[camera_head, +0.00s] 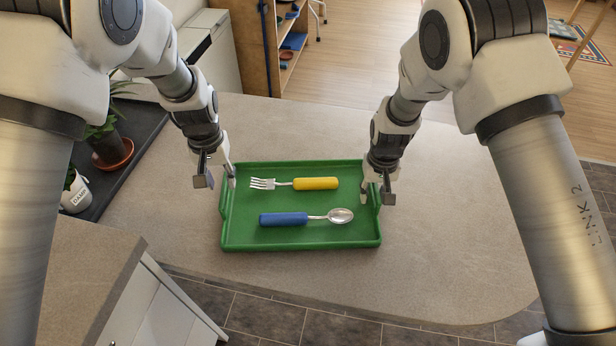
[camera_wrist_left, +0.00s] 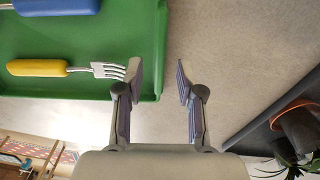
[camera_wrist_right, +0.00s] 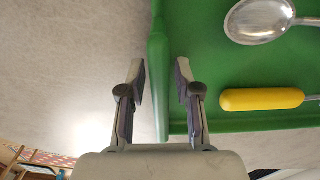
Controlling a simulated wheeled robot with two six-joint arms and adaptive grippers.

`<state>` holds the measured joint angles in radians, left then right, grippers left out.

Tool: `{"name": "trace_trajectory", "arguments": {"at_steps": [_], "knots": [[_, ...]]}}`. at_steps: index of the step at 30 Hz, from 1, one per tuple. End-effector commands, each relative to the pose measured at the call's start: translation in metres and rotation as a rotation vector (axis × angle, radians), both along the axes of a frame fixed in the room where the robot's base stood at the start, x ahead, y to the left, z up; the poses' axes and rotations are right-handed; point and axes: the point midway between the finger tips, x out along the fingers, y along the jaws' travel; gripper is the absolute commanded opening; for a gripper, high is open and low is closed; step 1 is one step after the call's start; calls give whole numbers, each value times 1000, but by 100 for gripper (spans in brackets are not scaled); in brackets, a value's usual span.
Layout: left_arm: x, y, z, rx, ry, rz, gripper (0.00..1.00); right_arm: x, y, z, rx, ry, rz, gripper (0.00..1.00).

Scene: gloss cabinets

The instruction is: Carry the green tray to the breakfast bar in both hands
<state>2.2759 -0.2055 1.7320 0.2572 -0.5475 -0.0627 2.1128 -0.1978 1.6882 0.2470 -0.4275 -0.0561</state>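The green tray (camera_head: 300,244) lies flat on a beige, round-cornered countertop (camera_head: 440,250). It holds a fork with a yellow handle (camera_head: 316,183) and a spoon with a blue handle (camera_head: 284,219). My left gripper (camera_head: 216,179) is open at the tray's left end; in the left wrist view (camera_wrist_left: 160,82) its fingers stand apart on either side of the end wall. My right gripper (camera_head: 377,192) is open at the right end; in the right wrist view (camera_wrist_right: 160,82) its fingers likewise straddle the wall. Neither is closed on the tray.
Potted plants (camera_head: 111,150) stand on a dark surface at the left. A cabinet with a grey-beige top (camera_head: 75,270) is at the lower left, beside dark floor tiles (camera_head: 270,320). A wooden shelf (camera_head: 262,40) stands behind. The countertop right of the tray is clear.

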Motion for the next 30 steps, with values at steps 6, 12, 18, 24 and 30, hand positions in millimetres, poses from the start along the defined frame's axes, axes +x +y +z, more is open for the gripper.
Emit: {"name": "trace_trajectory", "arguments": {"at_steps": [6, 12, 18, 24, 30], "knots": [[0, 0, 57, 0, -5, 0, 37, 0, 0, 0, 0, 0, 0, 33], [0, 0, 80, 0, -1, 0, 37, 0, 0, 1, 0, -1, 0, 33], [-1, 0, 82, 0, 0, 0, 37, 1, 0, 31, 0, -5, 0, 33], [-1, 0, 81, 0, 0, 0, 37, 1, 0, 83, 0, -6, 0, 33], [-1, 0, 81, 0, 0, 0, 37, 0, 0, 116, 0, -2, 0, 33]]}}
